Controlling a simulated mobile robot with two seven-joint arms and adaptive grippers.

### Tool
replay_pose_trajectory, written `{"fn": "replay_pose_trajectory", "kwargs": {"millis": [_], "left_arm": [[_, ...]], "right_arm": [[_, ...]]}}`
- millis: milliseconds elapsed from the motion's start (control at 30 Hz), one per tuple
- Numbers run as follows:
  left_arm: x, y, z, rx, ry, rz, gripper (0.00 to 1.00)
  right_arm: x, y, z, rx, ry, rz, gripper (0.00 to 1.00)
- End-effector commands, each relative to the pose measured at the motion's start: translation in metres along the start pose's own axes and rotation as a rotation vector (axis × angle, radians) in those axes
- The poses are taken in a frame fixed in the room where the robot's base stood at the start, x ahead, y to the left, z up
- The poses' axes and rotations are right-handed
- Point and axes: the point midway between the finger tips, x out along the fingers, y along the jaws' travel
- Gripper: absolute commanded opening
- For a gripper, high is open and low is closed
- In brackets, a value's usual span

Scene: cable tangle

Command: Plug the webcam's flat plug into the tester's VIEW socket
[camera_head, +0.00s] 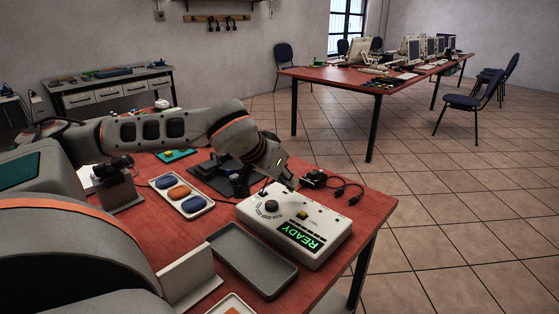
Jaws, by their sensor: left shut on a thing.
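The tester (318,247) is a white box on the red table with a black knob (271,206), a yellow part, and a green lit display reading READY (301,236). Its VIEW socket cannot be made out at this size. My left gripper (289,183) reaches in from the left, angled down over the tester's far edge. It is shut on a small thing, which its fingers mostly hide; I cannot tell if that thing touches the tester. A dark device with black cable (318,179) lies just beyond the tester; I cannot tell whether it is the webcam. My right gripper is not in view.
An empty dark grey tray (252,262) lies in front of the tester. A white tray (181,197) with blue and orange pieces sits left. A dark pad (212,180) with black parts lies behind. The table's right edge is close beyond the tester and cable.

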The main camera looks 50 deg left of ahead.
Motion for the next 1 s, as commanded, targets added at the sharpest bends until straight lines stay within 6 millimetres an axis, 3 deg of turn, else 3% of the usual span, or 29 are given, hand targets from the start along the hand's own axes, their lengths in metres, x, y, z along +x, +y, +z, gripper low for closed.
{"fn": "replay_pose_trajectory", "kwargs": {"millis": [100, 300, 567, 1000], "left_arm": [[-0.002, -0.020, -0.006, 0.007, -0.005, -0.005, 0.00], [-0.008, -0.036, -0.022, 0.030, -0.003, 0.016, 0.00], [-0.010, -0.036, -0.035, 0.057, -0.002, 0.052, 0.00], [0.008, -0.035, -0.020, 0.057, -0.002, 0.054, 0.00]], "right_arm": [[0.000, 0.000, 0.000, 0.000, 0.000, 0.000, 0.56], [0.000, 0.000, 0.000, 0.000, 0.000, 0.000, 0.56], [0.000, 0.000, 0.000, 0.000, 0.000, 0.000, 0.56], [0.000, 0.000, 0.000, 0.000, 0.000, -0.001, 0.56]]}}
